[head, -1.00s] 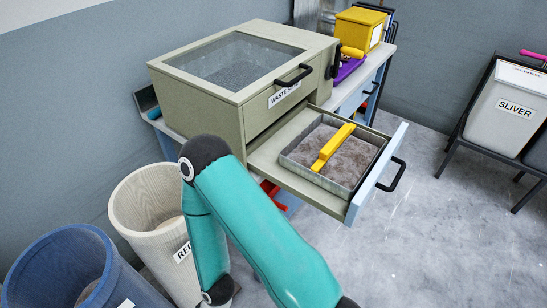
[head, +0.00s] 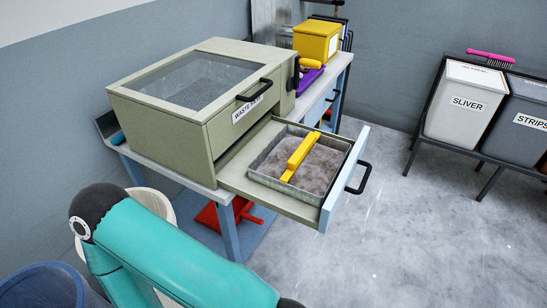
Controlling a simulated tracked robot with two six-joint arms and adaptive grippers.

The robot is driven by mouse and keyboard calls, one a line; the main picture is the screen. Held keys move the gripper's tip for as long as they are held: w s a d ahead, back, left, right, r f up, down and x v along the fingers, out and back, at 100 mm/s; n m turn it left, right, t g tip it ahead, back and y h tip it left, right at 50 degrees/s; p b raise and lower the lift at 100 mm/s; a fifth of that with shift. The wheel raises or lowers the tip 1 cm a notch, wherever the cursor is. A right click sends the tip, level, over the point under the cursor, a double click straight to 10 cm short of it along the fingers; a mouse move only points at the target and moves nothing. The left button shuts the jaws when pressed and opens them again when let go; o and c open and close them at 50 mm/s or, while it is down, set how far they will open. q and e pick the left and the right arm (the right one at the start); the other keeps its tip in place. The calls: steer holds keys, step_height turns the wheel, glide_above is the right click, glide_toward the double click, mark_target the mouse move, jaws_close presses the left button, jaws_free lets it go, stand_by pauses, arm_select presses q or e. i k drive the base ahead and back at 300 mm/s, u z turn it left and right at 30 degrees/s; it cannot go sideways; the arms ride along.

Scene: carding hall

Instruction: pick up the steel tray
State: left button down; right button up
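The steel tray (head: 256,176) sits in the pulled-out drawer (head: 237,186) of the grey-green waste cabinet. It is filled with grey fluffy waste, and a yellow bar-shaped handle (head: 298,158) runs across its middle. The drawer has a pale blue front with a black pull (head: 360,179). A teal arm of mine crosses the lower left of the head view, short of the drawer. Neither gripper shows in the head view.
The waste cabinet (head: 160,129) has a glass lid and stands on a workbench. A yellow box (head: 317,40) and a purple item stand behind it. A red object (head: 212,217) lies under the bench. Bins labelled SLIVER (head: 466,103) and STRIPS stand at right. The floor between is clear.

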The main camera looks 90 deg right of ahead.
mark_target(300, 163)
steer(key=z, duration=0.05)
steer(key=k, duration=2.4)
steer(key=z, duration=0.9)
steer(key=i, duration=1)
steer(key=z, duration=0.05)
